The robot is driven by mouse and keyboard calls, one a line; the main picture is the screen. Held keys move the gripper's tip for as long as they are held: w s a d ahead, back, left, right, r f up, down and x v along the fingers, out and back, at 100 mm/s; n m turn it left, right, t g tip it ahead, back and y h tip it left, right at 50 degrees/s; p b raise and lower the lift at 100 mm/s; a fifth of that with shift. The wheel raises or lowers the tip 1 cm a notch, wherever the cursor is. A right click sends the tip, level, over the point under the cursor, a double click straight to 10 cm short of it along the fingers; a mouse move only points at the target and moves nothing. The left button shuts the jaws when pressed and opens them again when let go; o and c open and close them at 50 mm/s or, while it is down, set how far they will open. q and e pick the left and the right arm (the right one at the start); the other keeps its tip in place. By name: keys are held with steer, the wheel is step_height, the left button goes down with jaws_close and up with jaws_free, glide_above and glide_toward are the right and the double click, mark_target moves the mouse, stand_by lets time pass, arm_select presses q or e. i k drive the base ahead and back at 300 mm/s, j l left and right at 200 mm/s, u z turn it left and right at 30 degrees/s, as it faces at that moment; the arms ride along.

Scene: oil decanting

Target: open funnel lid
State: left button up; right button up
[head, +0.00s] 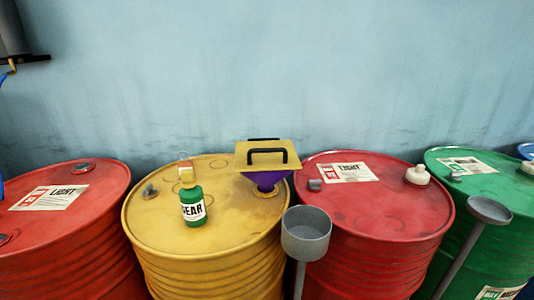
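A purple funnel (266,180) stands upright at the right rear of the yellow drum's top, over an opening there. Its square yellow lid (245,162) lies flat across the funnel's top, so the lid is shut and the funnel's inside is hidden. A black handle (268,151) rises from the lid. Neither of my grippers shows in the head view, so nothing of mine is seen touching the lid or handle.
A green bottle (193,208) labelled "GEAR" stands on the yellow drum (160,235), left of the funnel. A grey cup on a pole (306,235) stands in front, to the funnel's right. Red drums (390,215) flank the yellow one. The wall is behind.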

mark_target(269, 155)
steer(key=j+z, duration=0.4)
steer(key=k+j+z, duration=0.2)
steer(key=j+z, duration=0.2)
steer(key=j, duration=0.2)
steer(key=k+j+z, duration=0.15)
steer(key=j+z, duration=0.25)
steer(key=k+j+z, duration=0.55)
steer(key=j+z, duration=0.2)
steer(key=k+j+z, duration=0.4)
steer(key=i+l, duration=0.1)
